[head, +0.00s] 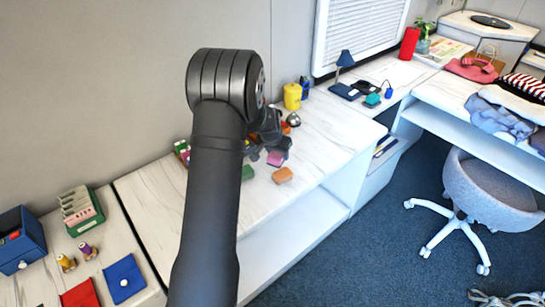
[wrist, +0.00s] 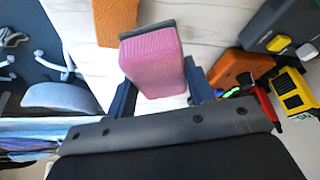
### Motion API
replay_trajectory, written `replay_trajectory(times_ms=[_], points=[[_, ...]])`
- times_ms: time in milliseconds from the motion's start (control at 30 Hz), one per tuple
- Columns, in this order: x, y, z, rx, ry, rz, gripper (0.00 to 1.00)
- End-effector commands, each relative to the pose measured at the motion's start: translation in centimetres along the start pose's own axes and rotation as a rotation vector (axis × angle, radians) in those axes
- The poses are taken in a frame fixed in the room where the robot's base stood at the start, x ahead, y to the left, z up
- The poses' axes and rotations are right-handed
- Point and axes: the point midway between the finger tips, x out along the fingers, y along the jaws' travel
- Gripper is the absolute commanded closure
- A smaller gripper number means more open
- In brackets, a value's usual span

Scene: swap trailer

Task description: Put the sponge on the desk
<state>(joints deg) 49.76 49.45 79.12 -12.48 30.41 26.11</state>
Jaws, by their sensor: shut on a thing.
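My gripper (wrist: 158,78) is shut on a pink block-shaped sponge (wrist: 150,62) with a dark grey strip along its far side. The fingers press on its left and right sides. In the head view the pink sponge (head: 275,158) shows just below my gripper (head: 270,143), over the white marbled counter (head: 325,140); I cannot tell whether it touches the counter. An orange sponge-like block (head: 283,175) lies close by and also shows at the top of the wrist view (wrist: 116,20). A lower white desk surface (head: 400,72) holds a blue lamp (head: 344,62).
A green block (head: 247,172) lies left of the orange one. The right desk holds folded clothes (head: 495,115). A grey chair (head: 485,190) stands before it.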

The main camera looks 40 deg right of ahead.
Motion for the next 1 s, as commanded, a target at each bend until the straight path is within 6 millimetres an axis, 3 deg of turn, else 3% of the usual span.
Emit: replay_trajectory(times_ms=[300, 633, 733, 833, 1000], points=[[-4.4, 6.6, -0.2, 0.004, 0.001, 0.0, 0.77], [-5.9, 8.9, -0.2, 0.001, 0.001, -0.001, 0.77], [-6.0, 8.5, 0.0, -0.007, 0.0, -0.004, 0.77], [-6.0, 6.7, 0.5, -0.039, 0.0, -0.017, 0.77], [-6.5, 0.2, 2.9, -0.151, -0.001, -0.065, 0.77]])
